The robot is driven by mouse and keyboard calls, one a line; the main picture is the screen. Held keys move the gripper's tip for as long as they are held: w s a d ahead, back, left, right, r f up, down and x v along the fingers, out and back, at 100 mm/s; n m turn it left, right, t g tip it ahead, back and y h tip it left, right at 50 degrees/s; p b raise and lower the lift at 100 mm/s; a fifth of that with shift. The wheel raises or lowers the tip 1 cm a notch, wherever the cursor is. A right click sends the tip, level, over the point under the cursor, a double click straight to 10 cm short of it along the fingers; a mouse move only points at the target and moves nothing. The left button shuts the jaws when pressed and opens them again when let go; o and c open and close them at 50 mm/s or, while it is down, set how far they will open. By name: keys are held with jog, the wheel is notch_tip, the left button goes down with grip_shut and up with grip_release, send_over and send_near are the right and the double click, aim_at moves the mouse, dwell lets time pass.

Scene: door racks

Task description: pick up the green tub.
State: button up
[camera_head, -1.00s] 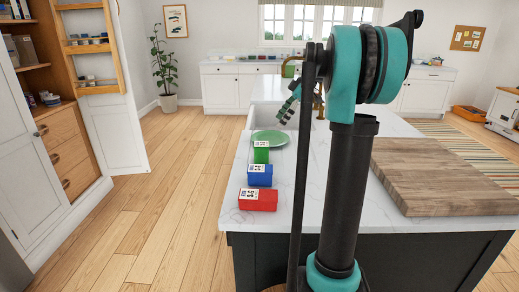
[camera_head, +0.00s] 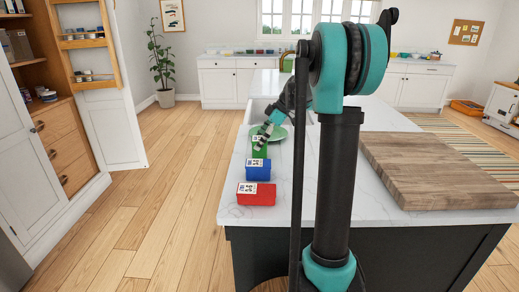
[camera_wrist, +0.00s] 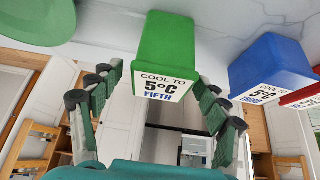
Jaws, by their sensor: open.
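The green tub (camera_head: 260,152) stands on the white counter, partly hidden by my gripper in the head view. In the wrist view the green tub (camera_wrist: 165,42) fills the upper middle, with a white label reading "COOL TO 5°C FIFTH". My gripper (camera_head: 262,138) is open and empty, close to the tub at its far side and above. In the wrist view the fingers of my gripper (camera_wrist: 158,82) are spread to either side of the tub's labelled end. I cannot tell whether they touch it.
A blue tub (camera_head: 257,170) and a red tub (camera_head: 256,194) stand in a row nearer than the green one. A green plate (camera_head: 281,148) lies just beyond, beside the sink. A wooden board (camera_head: 430,172) lies on the counter's right. The floor left of the counter is clear.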

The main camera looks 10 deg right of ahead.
jog(key=shift+x, duration=1.85)
jog(key=c, duration=1.5)
jog(key=shift+c, duration=0.2)
